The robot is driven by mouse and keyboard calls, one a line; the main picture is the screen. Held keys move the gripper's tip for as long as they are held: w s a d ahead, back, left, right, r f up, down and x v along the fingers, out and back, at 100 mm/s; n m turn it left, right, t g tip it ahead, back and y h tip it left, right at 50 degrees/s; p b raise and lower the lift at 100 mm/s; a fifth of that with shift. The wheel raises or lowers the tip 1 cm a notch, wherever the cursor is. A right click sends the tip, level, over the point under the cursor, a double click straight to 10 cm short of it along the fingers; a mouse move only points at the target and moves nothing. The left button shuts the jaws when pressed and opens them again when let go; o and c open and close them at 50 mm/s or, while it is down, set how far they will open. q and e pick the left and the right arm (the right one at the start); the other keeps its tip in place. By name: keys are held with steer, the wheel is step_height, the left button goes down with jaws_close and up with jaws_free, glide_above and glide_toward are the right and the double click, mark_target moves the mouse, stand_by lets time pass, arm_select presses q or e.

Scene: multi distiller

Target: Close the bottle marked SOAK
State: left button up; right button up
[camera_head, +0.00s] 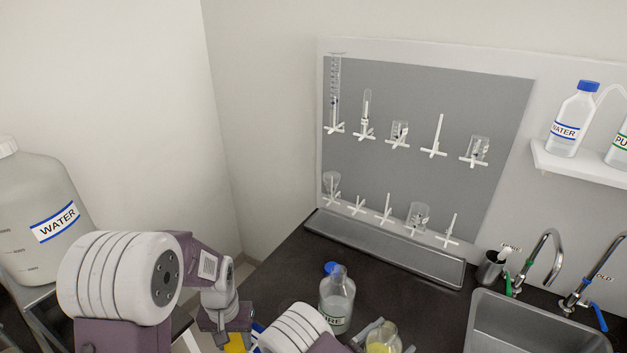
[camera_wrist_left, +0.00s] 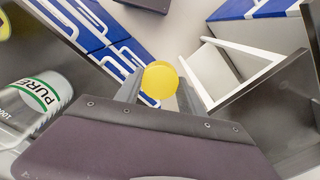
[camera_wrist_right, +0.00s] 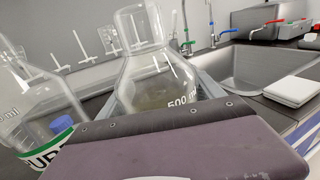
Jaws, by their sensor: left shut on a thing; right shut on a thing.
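My left gripper (camera_wrist_left: 158,92) is shut on a round yellow cap (camera_wrist_left: 160,80). The cap also shows at the bottom edge of the head view (camera_head: 236,342), left of the counter. My right gripper (camera_wrist_right: 168,100) is shut around a clear glass bottle (camera_wrist_right: 150,75) with a 500 ml mark and a little liquid. The bottle also shows low in the head view (camera_head: 384,340), with a yellowish tint. No SOAK label is readable in any view. The cap and bottle are apart.
A PURE bottle (camera_head: 337,302) stands on the dark counter left of the held bottle. A blue cap (camera_wrist_right: 62,125) shows near it. A sink (camera_head: 545,318) is at the right, a pegboard (camera_head: 425,110) behind. A large WATER container (camera_head: 35,215) stands left.

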steer(key=shift+r, duration=0.1)
steer(key=w+a+r+n+t+y, duration=0.1)
steer(key=a+n+t+y, duration=0.2)
steer(key=a, duration=1.1)
steer(key=shift+w+a+r+n+t+y, duration=0.3)
steer(key=shift+t+y, duration=0.2)
steer(key=shift+y, duration=0.1)
